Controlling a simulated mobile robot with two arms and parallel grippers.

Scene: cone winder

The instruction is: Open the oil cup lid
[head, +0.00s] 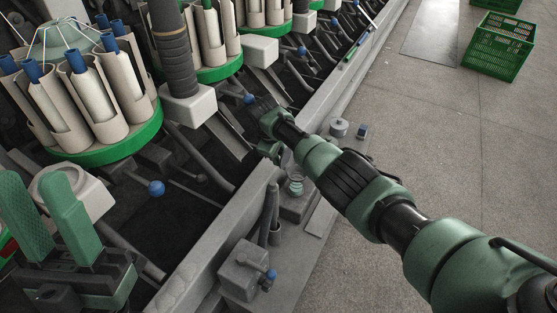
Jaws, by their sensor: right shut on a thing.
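My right gripper (267,130) is at the end of the green and black arm, over the front edge of the machine. It is shut on a small part that its fingers mostly hide, and I cannot tell which part. A blue knob (249,99) shows right beside its tip. I cannot clearly make out the oil cup lid. A small cup-like fitting with a coil (295,186) stands on the machine ledge just below the gripper. My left gripper (43,218) is at the lower left, its two green fingers apart, with nothing visible between them.
Green round trays (110,146) with several cream tubes line the machine at the upper left. A blue-knobbed lever (156,188) juts out below them. A grey box (247,270) and a grey round fitting (339,127) sit along the ledge. A green crate (499,46) stands on clear floor.

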